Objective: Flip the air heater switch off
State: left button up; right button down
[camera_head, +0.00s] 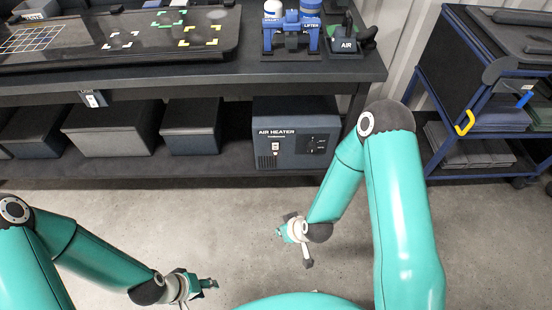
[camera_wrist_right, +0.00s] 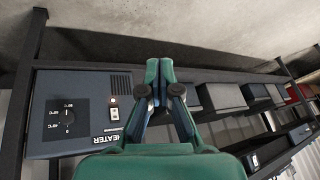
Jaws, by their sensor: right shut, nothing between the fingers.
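The air heater (camera_head: 295,145) is a dark grey box on the lower shelf under the bench. Its small pale switch (camera_head: 275,147) is on the left of its front, below the label. In the right wrist view the heater (camera_wrist_right: 80,135) appears turned, with the switch (camera_wrist_right: 114,109) left of the fingers and a round dial (camera_wrist_right: 70,117) further left. I cannot tell the switch position. My right gripper (camera_head: 280,230) is in front of the shelf, apart from the heater. Its fingers (camera_wrist_right: 160,66) are shut and empty. My left gripper (camera_head: 208,284) is low over the floor; its finger opening is unclear.
Grey lidded boxes (camera_head: 112,128) stand left of the heater on the shelf (camera_head: 190,170). The bench top (camera_head: 215,62) overhangs it. A blue-framed cart (camera_head: 480,100) stands at the right. The floor (camera_head: 240,210) before the heater is clear.

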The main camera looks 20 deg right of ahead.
aim_at(276, 146)
pick_arm(q)
notch_tip(276, 146, down, 23)
jog(key=b, duration=2)
jog(key=shift+f, duration=0.15)
pick_arm(e)
jog(key=w+d+f+n+t+h, duration=0.1)
jog(key=w+f+n+t+h, duration=0.1)
jog(key=w, duration=0.5)
jog(key=w+d+f+n+t+h, duration=0.2)
jog(key=w+f+n+t+h, duration=0.1)
jog(key=w+n+t, duration=0.4)
jog(key=w+d+f+n+t+h, duration=0.2)
jog(key=w+f+n+t+h, duration=0.1)
jog(key=w, duration=0.4)
jog(key=shift+w+f+n+t, duration=0.35)
jog(key=shift+f+n+t, duration=0.4)
jog(key=shift+t, duration=0.25)
pick_arm(q)
jog(key=shift+b, duration=0.3)
pick_arm(e)
jog(key=b+x, duration=0.3)
jog(key=x, duration=0.9)
jog(key=shift+w+d+f, duration=0.1)
jog(key=shift+w+d, duration=0.05)
jog(key=shift+d, duration=0.05)
jog(key=shift+b+x, duration=0.35)
jog(key=shift+x, duration=0.45)
pick_arm(q)
notch_tip(276, 146, down, 4)
jog(key=shift+r, duration=0.1)
